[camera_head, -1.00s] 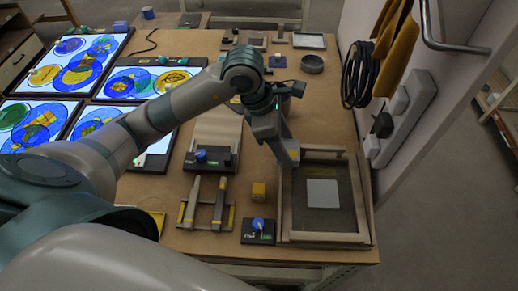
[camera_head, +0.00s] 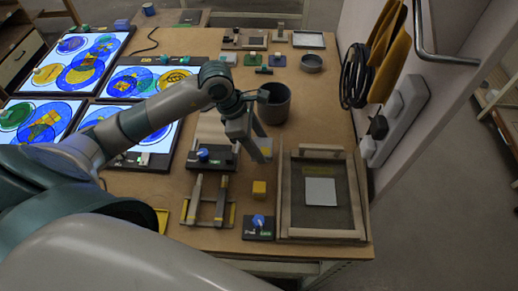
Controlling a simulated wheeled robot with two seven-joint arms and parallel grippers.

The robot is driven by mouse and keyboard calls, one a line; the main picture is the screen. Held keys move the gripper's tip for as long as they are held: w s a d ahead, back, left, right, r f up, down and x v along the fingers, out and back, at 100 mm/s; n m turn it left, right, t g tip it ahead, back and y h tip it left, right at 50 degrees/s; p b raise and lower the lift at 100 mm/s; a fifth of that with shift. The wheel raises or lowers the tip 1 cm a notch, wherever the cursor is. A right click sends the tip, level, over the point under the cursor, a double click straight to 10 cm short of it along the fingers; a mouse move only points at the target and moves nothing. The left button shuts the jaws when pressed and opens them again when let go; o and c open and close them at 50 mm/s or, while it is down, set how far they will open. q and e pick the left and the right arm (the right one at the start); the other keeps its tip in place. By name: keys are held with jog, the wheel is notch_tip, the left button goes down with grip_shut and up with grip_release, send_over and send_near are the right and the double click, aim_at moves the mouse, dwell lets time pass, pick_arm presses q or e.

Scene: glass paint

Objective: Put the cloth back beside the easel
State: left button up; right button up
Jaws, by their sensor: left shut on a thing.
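My left gripper (camera_head: 250,140) points down over the middle of the table, just left of the framed tray. My right gripper is not in view.
The framed tray (camera_head: 286,200) holds a light square (camera_head: 321,191). A dark cup (camera_head: 276,108) stands behind the gripper. A yellow block (camera_head: 259,189), a small rack (camera_head: 208,212) and a blue-knobbed box (camera_head: 258,226) lie in front. Glowing panels (camera_head: 117,82) fill the left. Mustard cloth (camera_head: 389,60) hangs at right.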

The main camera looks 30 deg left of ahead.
pick_arm(q)
notch_tip(320, 180, down, 3)
jog(key=shift+s+r+p, duration=0.1)
jog(key=shift+p, duration=0.65)
jog(key=shift+f, duration=0.35)
jog(key=shift+f, duration=0.1)
jog(key=shift+f+b, duration=0.1)
jog(key=shift+b, duration=0.2)
jog(key=o, duration=1)
jog(key=shift+r, duration=0.2)
jog(key=shift+a+r, duration=0.1)
